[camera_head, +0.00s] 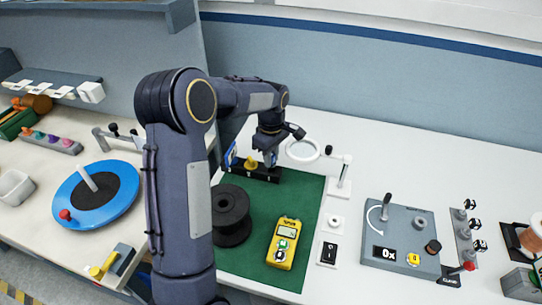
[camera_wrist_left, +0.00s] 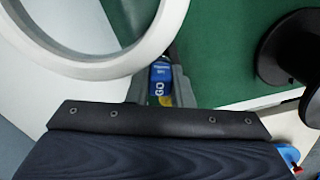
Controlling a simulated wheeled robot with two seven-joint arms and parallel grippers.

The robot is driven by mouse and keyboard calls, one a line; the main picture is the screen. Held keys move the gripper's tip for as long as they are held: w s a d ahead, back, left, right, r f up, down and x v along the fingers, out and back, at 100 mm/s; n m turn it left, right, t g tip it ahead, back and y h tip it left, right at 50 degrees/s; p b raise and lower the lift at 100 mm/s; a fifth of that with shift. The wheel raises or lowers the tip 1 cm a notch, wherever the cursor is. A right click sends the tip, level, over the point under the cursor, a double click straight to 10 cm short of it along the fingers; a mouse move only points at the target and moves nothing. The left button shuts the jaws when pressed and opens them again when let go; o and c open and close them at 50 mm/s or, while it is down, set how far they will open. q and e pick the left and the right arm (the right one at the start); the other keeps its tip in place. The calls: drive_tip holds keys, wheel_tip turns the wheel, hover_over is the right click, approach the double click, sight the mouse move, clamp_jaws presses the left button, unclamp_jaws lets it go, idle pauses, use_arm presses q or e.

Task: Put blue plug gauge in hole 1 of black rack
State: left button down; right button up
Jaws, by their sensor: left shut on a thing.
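My left gripper (camera_head: 270,157) is shut on the blue plug gauge (camera_wrist_left: 160,78), whose label reads GO in the left wrist view. In the head view my gripper is at the right end of the black rack (camera_head: 240,172), and the gauge is mostly hidden by the fingers. I cannot tell whether the gauge touches the rack. A blue piece (camera_head: 231,154) stands at the rack's left end, and a yellow piece (camera_head: 250,162) stands near its middle. In the wrist view a bit of yellow shows below the gauge between the fingers. My right gripper is not in view.
A white ring magnifier (camera_head: 303,151) on a stand is close to the right of my gripper and its ring (camera_wrist_left: 172,45) fills the wrist view's upper left. A black spool (camera_head: 232,214) and yellow meter (camera_head: 284,243) stand on the green mat (camera_head: 300,195).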

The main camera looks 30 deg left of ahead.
use_arm(q)
drive_tip(key=shift+f, duration=0.1)
drive_tip(key=shift+f+b, duration=0.75)
drive_tip(key=shift+f, duration=0.25)
drive_tip(key=shift+f, duration=0.1)
drive_tip(key=c, duration=1.2)
unclamp_jaws()
